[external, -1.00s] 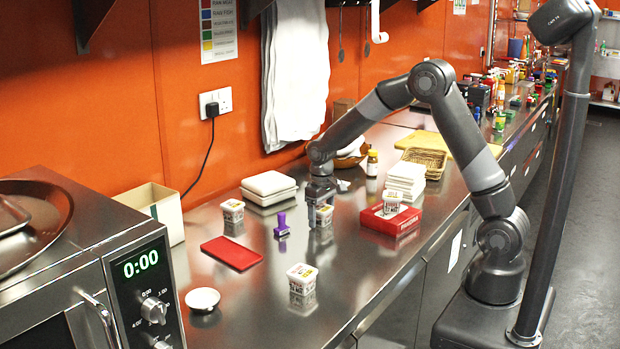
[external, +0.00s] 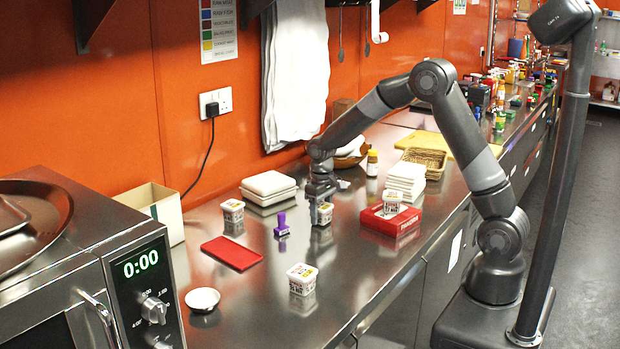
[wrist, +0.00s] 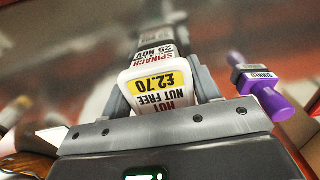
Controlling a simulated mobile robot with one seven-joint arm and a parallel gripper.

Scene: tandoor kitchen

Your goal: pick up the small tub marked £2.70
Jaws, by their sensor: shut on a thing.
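The small tub marked £2.70 (wrist: 158,88) is between the fingers of my gripper in the wrist view. It is white with a yellow price band, and its lettering appears upside down there. My gripper (wrist: 160,92) is shut on it, one finger on each side. In the external view my gripper (external: 321,205) points down at the counter with the tub (external: 323,215) low between its fingers. I cannot tell whether the tub's base is clear of the counter.
A purple stamp (external: 281,225) stands just left of my gripper. Similar tubs stand at the left (external: 232,210), in front (external: 302,279) and on a red box (external: 391,200) at the right. A red flat case (external: 231,253) and a white bowl (external: 203,299) lie front left.

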